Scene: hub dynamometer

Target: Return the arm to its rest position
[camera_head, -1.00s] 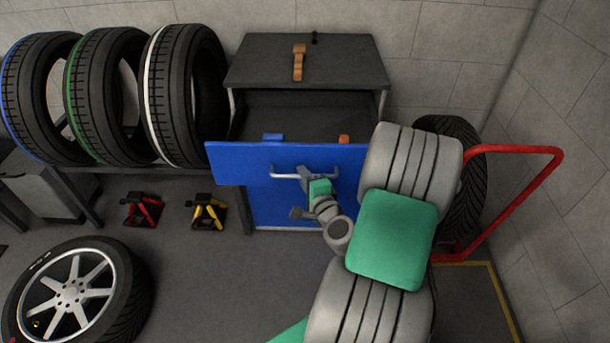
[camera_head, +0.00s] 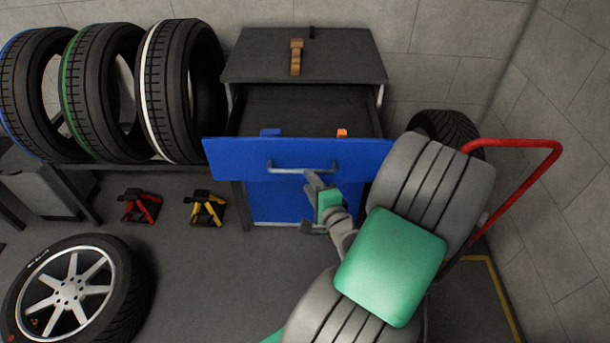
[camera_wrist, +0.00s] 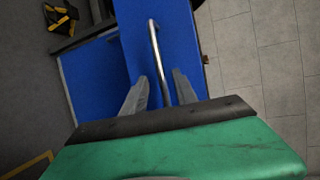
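My gripper (camera_head: 310,202) is in front of the blue drawer front (camera_head: 225,160), just below and right of its silver handle (camera_head: 275,169) in the head view. In the wrist view my gripper (camera_wrist: 160,88) has its two grey fingers spread apart. The bar handle (camera_wrist: 154,50) runs between them in that picture, with no finger visibly clamped on it. My grey and green arm reaches in from the lower right. The drawer stands pulled out, with a blue item (camera_head: 270,132) and an orange item (camera_head: 342,133) inside.
The dark cabinet top (camera_head: 345,60) carries a brown tool (camera_head: 296,57). A red-framed cart (camera_head: 515,145) and a tyre (camera_head: 450,125) are behind my arm at right. Red (camera_head: 140,205) and yellow (camera_head: 206,208) jack stands and a wheel (camera_head: 75,290) are on the floor at left.

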